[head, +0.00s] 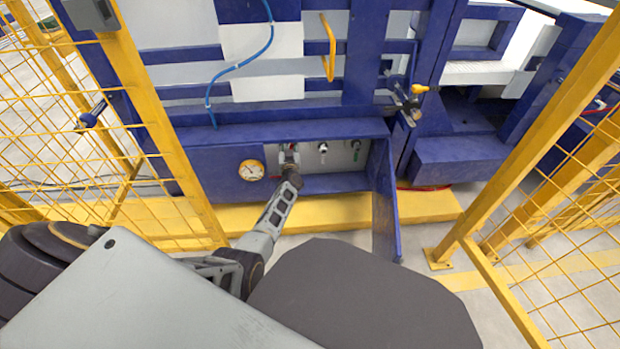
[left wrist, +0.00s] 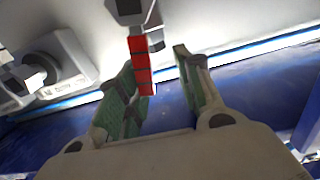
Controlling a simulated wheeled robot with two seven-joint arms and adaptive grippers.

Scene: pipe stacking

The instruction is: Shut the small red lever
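The small red lever (left wrist: 141,65) hangs down from a grey valve fitting in the left wrist view. My left gripper (left wrist: 160,75) is open there, with its two green-padded fingers on either side of the lever's lower end. The lever is close to the left finger in that view; I cannot tell whether they touch. In the head view my left gripper (head: 289,160) reaches into the blue wall cabinet (head: 220,170) at the red lever, which it mostly hides. My right gripper is not in view.
A white-handled valve (head: 322,148) and a green-handled valve (head: 356,146) sit to the right in the cabinet. A round gauge (head: 251,170) is on the left. The open cabinet door (head: 385,205) stands on the right. Yellow fencing (head: 150,110) flanks both sides.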

